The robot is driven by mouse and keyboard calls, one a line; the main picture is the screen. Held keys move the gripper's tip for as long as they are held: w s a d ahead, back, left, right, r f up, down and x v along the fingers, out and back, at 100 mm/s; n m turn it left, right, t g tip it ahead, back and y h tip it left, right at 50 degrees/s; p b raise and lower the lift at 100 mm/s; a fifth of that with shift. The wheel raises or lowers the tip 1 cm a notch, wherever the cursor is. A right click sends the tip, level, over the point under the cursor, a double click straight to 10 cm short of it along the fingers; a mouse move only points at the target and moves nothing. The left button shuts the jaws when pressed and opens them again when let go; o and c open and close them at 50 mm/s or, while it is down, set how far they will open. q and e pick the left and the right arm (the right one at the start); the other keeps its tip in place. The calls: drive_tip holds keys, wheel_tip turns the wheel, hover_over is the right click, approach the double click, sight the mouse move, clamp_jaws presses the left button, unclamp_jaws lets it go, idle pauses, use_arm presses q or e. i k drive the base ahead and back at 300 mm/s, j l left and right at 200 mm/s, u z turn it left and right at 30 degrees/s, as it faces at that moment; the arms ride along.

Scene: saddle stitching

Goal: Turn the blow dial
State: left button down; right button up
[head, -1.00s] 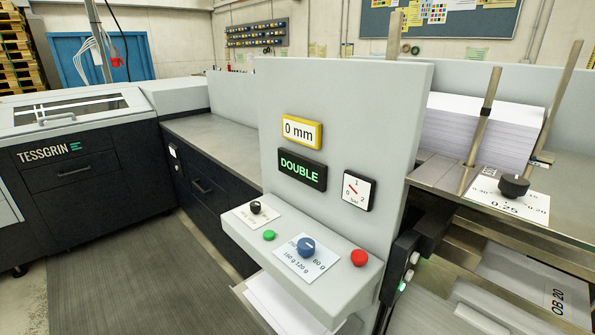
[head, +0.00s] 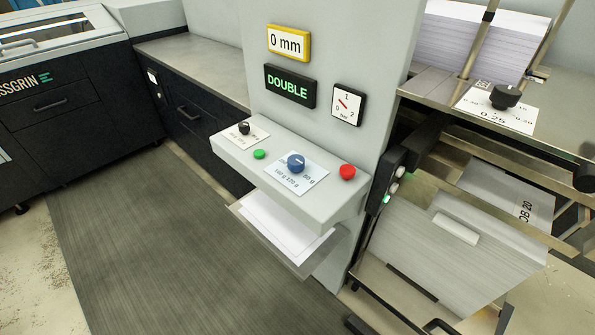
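Three dials show in the head view, and I cannot read which one is the blow dial. A small black dial (head: 244,128) sits on a white label at the left of the control ledge. A blue dial (head: 296,162) sits on a label with gram values in the middle of the ledge. A larger black dial (head: 505,96) stands on a white card reading 0.25 on the metal shelf at the right. A bar gauge (head: 347,104) on the upright panel has a red needle between 0 and 1. Neither of my grippers is in view.
The ledge (head: 322,207) also carries a green button (head: 260,154) and a red button (head: 347,172). Above are a "0 mm" display (head: 289,43) and a "DOUBLE" sign (head: 290,87). A tray (head: 268,237) with paper juts out below. Floor at left front is clear.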

sight(296, 162)
drive_tip(key=i+j+z, duration=0.1)
drive_tip(key=j+z, duration=0.2)
drive_tip(key=j, duration=1.8)
